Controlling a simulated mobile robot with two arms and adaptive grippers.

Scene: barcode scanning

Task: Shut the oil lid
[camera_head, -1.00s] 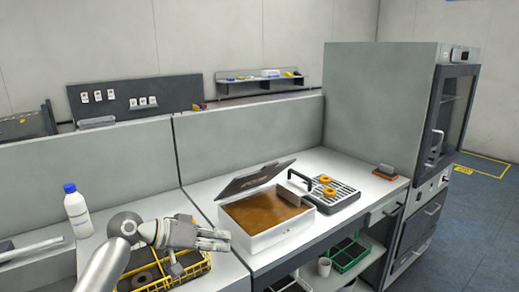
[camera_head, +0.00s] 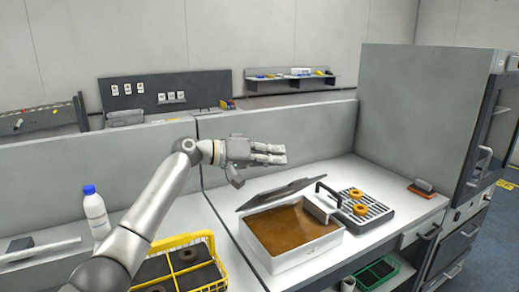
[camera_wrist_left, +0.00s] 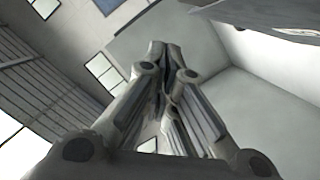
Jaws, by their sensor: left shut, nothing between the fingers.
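The oil box (camera_head: 300,258) is a white open-topped container with brown oil (camera_head: 290,228) in it, on the worktop. Its dark grey lid (camera_head: 274,194) stands open, tilted up at the back edge of the box. My left gripper (camera_head: 284,154) is shut and empty, raised above and behind the lid, apart from it, pointing right in the head view. In the left wrist view the closed fingers (camera_wrist_left: 163,65) show, and a grey panel edge (camera_wrist_left: 270,14) at the upper right may be the lid. My right gripper is not in view.
A draining rack (camera_head: 370,213) with two orange rings and a black handle stands right of the box. A yellow basket (camera_head: 222,262) is at the left, with a blue-capped bottle (camera_head: 95,212) behind it. A grey partition (camera_head: 315,136) runs behind the worktop.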

